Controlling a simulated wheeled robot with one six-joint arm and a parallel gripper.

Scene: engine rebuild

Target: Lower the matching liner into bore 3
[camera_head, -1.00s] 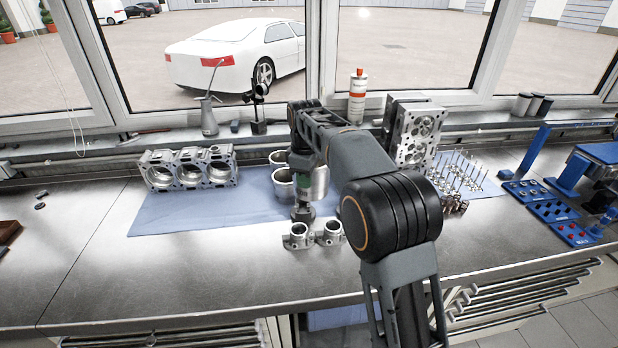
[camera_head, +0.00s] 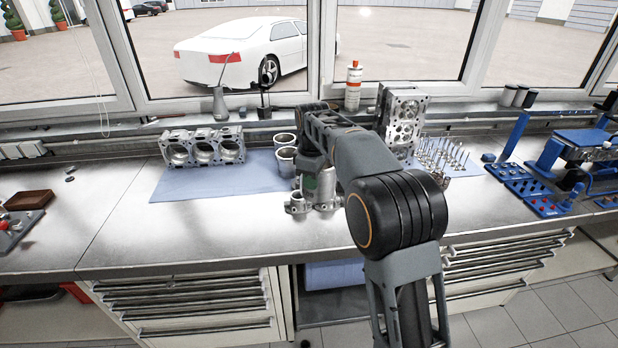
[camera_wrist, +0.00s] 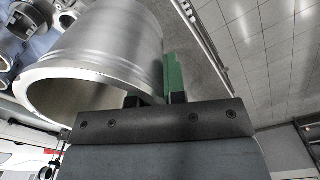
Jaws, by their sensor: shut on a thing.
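A silver cylinder liner (camera_wrist: 110,45) fills the left of the wrist view, its open end tilted towards the camera. My gripper (camera_wrist: 158,88) is shut on it. One green finger shows beside its outer wall; the other is mostly hidden behind the liner. In the head view my gripper (camera_head: 311,182) and the held liner (camera_head: 326,187) are right of the mat's middle, partly covered by my arm. The engine block (camera_head: 203,134) stands at the left with three open bores in a row. The gripper is well to the right of it. Bore numbers are not readable.
Two more liners (camera_head: 286,160) stand on the blue mat (camera_head: 220,183) behind the gripper. Small ringed metal parts (camera_head: 298,204) sit in front. A cylinder head (camera_head: 402,120) and upright valves (camera_head: 445,155) stand to the right. The mat before the block is clear.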

